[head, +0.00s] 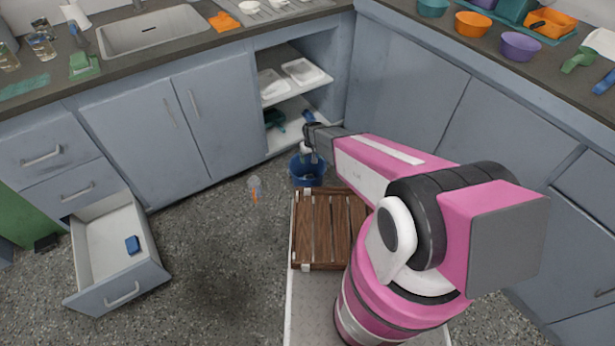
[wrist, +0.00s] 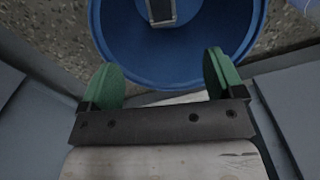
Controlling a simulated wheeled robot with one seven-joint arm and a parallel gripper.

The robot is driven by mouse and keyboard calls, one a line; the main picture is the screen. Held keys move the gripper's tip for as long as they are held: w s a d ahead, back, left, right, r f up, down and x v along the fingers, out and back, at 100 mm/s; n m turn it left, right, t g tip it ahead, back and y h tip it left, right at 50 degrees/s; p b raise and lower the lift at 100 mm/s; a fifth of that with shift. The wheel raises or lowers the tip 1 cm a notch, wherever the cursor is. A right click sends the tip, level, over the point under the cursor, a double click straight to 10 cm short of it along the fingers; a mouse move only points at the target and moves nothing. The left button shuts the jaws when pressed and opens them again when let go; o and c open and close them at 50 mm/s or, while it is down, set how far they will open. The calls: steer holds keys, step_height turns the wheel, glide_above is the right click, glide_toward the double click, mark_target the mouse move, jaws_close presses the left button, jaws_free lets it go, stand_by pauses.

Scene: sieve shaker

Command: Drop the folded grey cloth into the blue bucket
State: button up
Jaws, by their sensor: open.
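The blue bucket (head: 307,174) stands on the floor in the corner by the open shelf. In the wrist view the bucket (wrist: 108,30) fills the top middle, its open mouth facing me. My gripper (head: 309,152) is over the bucket; in the wrist view its two green pads (wrist: 163,78) are wide apart with nothing between them, at the near rim. A small grey piece with dark edges (wrist: 161,10) shows inside the bucket at the top edge of the picture. I cannot tell for certain whether it is the folded grey cloth, which I cannot make out elsewhere.
An open shelf (head: 300,108) with white trays is behind the bucket. A brown slatted crate (head: 322,252) is in front of it. A small bottle with an orange lower part (head: 254,189) stands left of the bucket.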

step_height(320, 180, up, 8)
steer(key=shift+f, duration=0.2)
